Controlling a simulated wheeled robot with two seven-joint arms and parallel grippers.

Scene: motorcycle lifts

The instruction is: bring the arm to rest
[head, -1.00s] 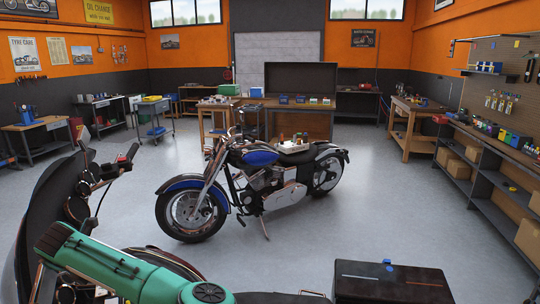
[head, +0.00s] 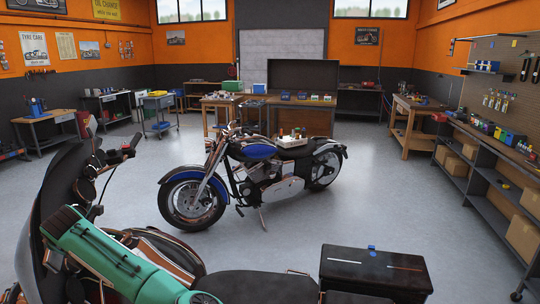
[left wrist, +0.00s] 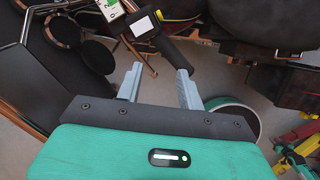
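My left gripper (left wrist: 158,82) shows in the left wrist view. Its two grey fingers are apart with nothing between them. Behind the fingertips is a dark bar with a white-faced block (left wrist: 145,25), apparently part of the near motorcycle's handlebar; I cannot tell whether the fingers touch it. In the head view my green left arm reaches from the bottom toward the left, over the near motorcycle; its fingers cannot be made out there. My right arm and gripper are not in view.
The near motorcycle has a dark windshield (head: 42,215), a black seat (head: 262,286) and a black top case (head: 372,272) with small items on its lid. A blue motorcycle (head: 262,152) stands beyond.

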